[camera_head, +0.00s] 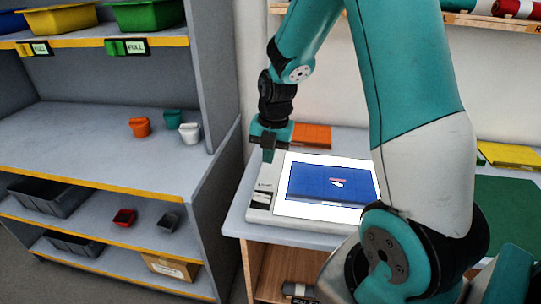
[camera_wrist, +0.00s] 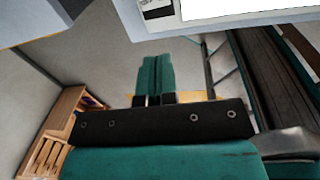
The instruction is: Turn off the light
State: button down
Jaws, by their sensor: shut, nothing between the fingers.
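A light box (camera_head: 260,215) lies on the desk in the head view, with its white panel (camera_head: 368,208) brightly lit. A blue sheet (camera_head: 310,183) with a small white and red mark lies on the panel. The box's left strip carries small dark markings; I cannot make out a switch for certain. My gripper (camera_head: 268,158) points down over the far end of that strip; I cannot tell if it touches. In the wrist view my gripper (camera_wrist: 156,62) is shut and empty, with the lit panel (camera_wrist: 240,8) and a small label (camera_wrist: 158,8) beyond the fingertips.
A grey shelf unit (camera_head: 85,145) stands at left, with an orange cup (camera_head: 140,127), other small cups and bins. An orange block (camera_head: 312,136) lies behind the light box. A yellow item (camera_head: 512,154) and a green mat (camera_head: 508,205) are at right.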

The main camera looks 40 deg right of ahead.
jog(key=s+a+r+m+y, duration=0.1)
jog(key=s+a+r+m, duration=0.3)
jog(key=a, duration=0.5)
jog(key=s+a+r+m+y, duration=0.1)
jog(key=s+a+r+m, duration=0.3)
jog(key=s+a+m, duration=0.3)
jog(key=s+a+r+m+y+b, duration=0.1)
jog(key=s+a+r+m, duration=0.4)
jog(key=s+a+m, duration=0.2)
jog(key=shift+s+g, duration=0.4)
jog(key=shift+s, duration=0.35)
